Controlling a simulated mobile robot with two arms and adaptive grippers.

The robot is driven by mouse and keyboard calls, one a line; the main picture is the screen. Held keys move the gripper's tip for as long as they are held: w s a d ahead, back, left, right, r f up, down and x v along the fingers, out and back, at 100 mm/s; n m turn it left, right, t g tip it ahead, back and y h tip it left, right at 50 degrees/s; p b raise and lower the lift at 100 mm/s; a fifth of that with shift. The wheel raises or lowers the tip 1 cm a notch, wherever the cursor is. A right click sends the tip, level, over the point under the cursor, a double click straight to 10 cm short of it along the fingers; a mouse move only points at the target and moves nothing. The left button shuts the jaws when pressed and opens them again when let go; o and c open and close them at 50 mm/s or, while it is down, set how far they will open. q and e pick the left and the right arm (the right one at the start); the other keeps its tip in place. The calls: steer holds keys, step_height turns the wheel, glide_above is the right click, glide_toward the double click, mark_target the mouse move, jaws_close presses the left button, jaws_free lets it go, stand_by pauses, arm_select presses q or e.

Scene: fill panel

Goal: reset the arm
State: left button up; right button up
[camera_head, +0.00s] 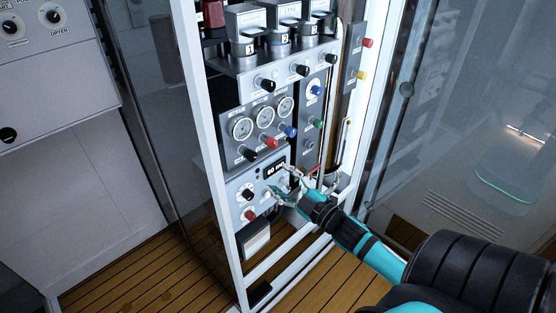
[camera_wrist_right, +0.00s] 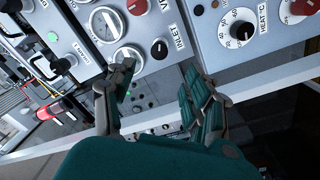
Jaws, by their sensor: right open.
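My right arm comes into the head view from the lower right, and its gripper (camera_head: 283,184) is in front of the lower control box (camera_head: 240,188) of the rack. In the right wrist view the two teal-padded fingers of this gripper (camera_wrist_right: 160,95) stand apart with nothing between them. The black INLET knob (camera_wrist_right: 160,48) and the white-ringed HEAT knob (camera_wrist_right: 238,31) show beyond the fingertips. I cannot tell whether a finger touches the panel. My left gripper is not in view.
The white rack frame (camera_head: 206,150) holds gauges (camera_head: 265,117), coloured knobs and canisters on top. A glass door (camera_head: 460,110) stands to the right. A grey cabinet (camera_head: 60,75) with dials is at the left. Wooden floor (camera_head: 140,275) is clear between them.

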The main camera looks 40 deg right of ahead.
steer(key=s+f+m+g+h, duration=0.1)
steer(key=s+f+m+g, duration=0.3)
steer(key=f, duration=1.2)
steer(key=s+f+m+g+h, duration=0.2)
steer(key=s+f+g, duration=0.3)
steer(key=f, duration=1.1)
steer(key=s+a+f+g, duration=0.2)
steer(key=s+a+f, duration=0.3)
steer(key=s, duration=0.5)
steer(key=s+a+f+m+g+y, duration=0.1)
steer(key=s+a+f+g, duration=0.2)
steer(key=s+f, duration=0.7)
steer(key=s+a+f+g+y, duration=0.1)
steer(key=s+a+f+g, duration=0.2)
steer(key=s+a+f, duration=0.4)
steer(key=s, duration=0.4)
steer(key=shift+f+m, duration=0.15)
steer(key=shift+m, duration=0.25)
